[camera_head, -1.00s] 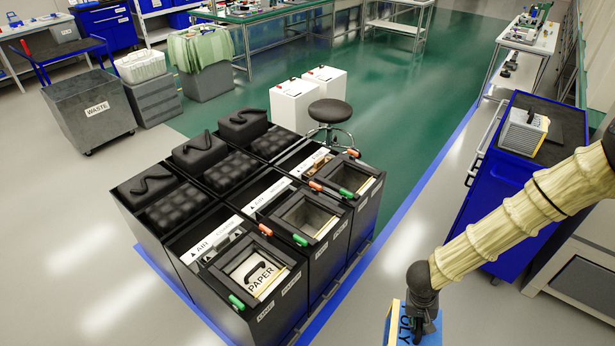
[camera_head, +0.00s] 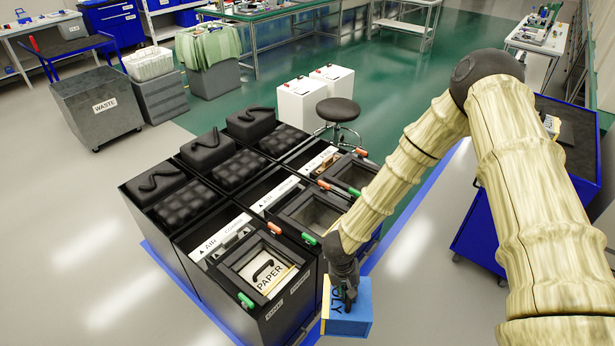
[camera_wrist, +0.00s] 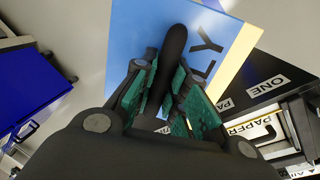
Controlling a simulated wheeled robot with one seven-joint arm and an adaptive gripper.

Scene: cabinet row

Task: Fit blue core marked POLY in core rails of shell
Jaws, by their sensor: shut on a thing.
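The blue core (camera_head: 353,318) with partly hidden POLY lettering hangs below my gripper (camera_head: 345,288), in front of the near right corner of the black units. In the wrist view the fingers (camera_wrist: 165,95) are shut on the core's black handle, with the blue top (camera_wrist: 135,30) and a pale yellow edge beyond. The shells are black units in a row. The nearest shell (camera_head: 235,263) holds a core marked PAPER (camera_head: 270,278). The middle shell's square opening (camera_head: 313,218) looks empty, partly behind my arm. The far shell (camera_head: 352,178) is also partly hidden. Its rails cannot be made out.
Green and orange tabs (camera_head: 245,299) stand at the frames' edges. Black padded blocks (camera_head: 207,150) sit on the units' rear parts. A stool (camera_head: 338,110) and white boxes (camera_head: 300,100) stand behind. A blue cabinet (camera_head: 480,235) is at right. Floor at left is clear.

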